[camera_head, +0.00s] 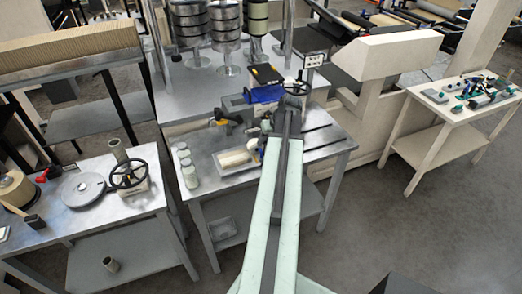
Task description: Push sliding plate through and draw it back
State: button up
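My pale green arm reaches from the bottom up over the middle steel table (225,190). My gripper (287,113) is at its far end, small and dark, in front of a grey bench device (236,102) with a blue part (266,94) and a dark handwheel (297,88). I cannot tell whether the gripper touches the device or whether its fingers are open. I cannot single out the sliding plate; it may be part of this device, partly hidden behind my arm and gripper.
Pale jars (186,166), a tray with a cream block (236,159) and a yellow-black tool (224,117) lie left of my arm. Dark rods (322,140) lie right. A side table (80,215) holds another handwheel (129,174). A cream machine frame (392,60) stands right. Floor is open at lower right.

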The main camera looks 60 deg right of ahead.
jog(key=b+x, duration=0.3)
jog(key=x, duration=0.2)
jog(key=shift+f+b, duration=0.2)
jog(key=shift+b, duration=0.1)
jog(key=shift+r, duration=0.1)
grip_shut()
dwell(0.9)
